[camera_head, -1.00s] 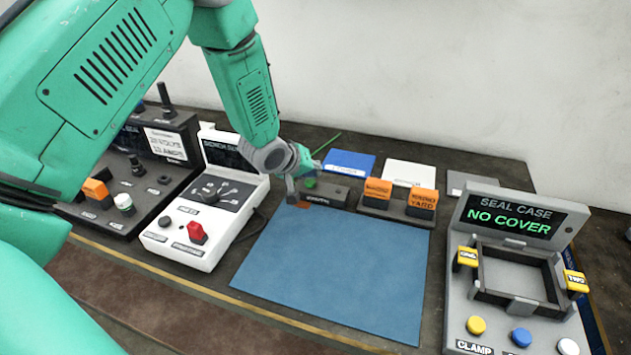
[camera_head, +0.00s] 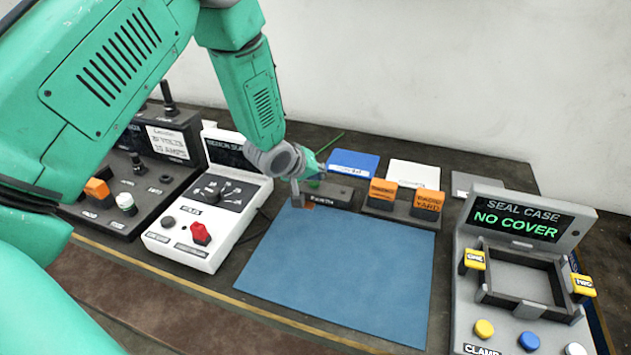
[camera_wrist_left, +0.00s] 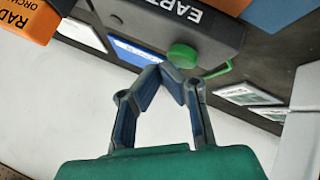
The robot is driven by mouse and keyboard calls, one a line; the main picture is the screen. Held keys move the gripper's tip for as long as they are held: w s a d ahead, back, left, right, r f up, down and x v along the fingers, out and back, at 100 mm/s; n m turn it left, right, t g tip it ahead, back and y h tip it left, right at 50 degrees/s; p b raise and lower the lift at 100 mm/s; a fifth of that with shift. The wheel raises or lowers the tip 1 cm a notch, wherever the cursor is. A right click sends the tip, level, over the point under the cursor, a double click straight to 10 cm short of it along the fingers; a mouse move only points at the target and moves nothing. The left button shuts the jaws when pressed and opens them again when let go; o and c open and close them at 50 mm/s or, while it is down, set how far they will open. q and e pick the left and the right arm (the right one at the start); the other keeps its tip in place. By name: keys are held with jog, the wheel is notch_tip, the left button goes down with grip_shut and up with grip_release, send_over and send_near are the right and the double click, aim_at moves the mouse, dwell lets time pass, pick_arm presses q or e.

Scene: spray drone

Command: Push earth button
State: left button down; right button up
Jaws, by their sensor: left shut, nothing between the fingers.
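The earth box is a small dark grey block (camera_head: 338,196) at the back edge of the blue mat in the head view. In the left wrist view the box (camera_wrist_left: 185,25) is labelled EARTH and shows upside down. Its round green button (camera_wrist_left: 183,56) is on the side facing my fingers. My left gripper (camera_head: 298,196) is beside the box's left end. In the wrist view the left gripper (camera_wrist_left: 170,72) is shut and empty, its fingertips close to the green button. I cannot tell whether they touch it. My right gripper is not in view.
The blue mat (camera_head: 335,270) is clear. Two orange blocks (camera_head: 383,193) stand right of the box. A white control panel (camera_head: 205,205) with a red knob is left of the mat. The seal case machine (camera_head: 515,235) stands at right. A white wall is behind.

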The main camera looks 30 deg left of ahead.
aim_at(316, 183)
pick_arm(q)
jog(key=shift+a+f, duration=0.2)
jog(key=shift+a, duration=0.2)
jog(key=shift+d+r, duration=0.1)
jog(key=shift+d, duration=1)
jog(key=shift+a+f, duration=0.3)
jog(key=shift+a, duration=0.75)
jog(key=shift+r+p, duration=0.4)
jog(key=shift+r, duration=0.2)
jog(key=shift+d+r, duration=0.2)
jog(key=shift+d, duration=0.1)
jog(key=shift+a, duration=0.4)
jog(key=shift+a+r+p, duration=0.2)
jog(key=shift+r+p, duration=0.5)
jog(key=shift+p, duration=0.2)
jog(key=r+p, duration=0.2)
jog(key=d+r+p, duration=0.1)
jog(key=r, duration=0.1)
jog(key=shift+r+p, duration=0.35)
jog(key=shift+p, duration=0.05)
jog(key=shift+a+f, duration=0.1)
jog(key=shift+a, duration=0.1)
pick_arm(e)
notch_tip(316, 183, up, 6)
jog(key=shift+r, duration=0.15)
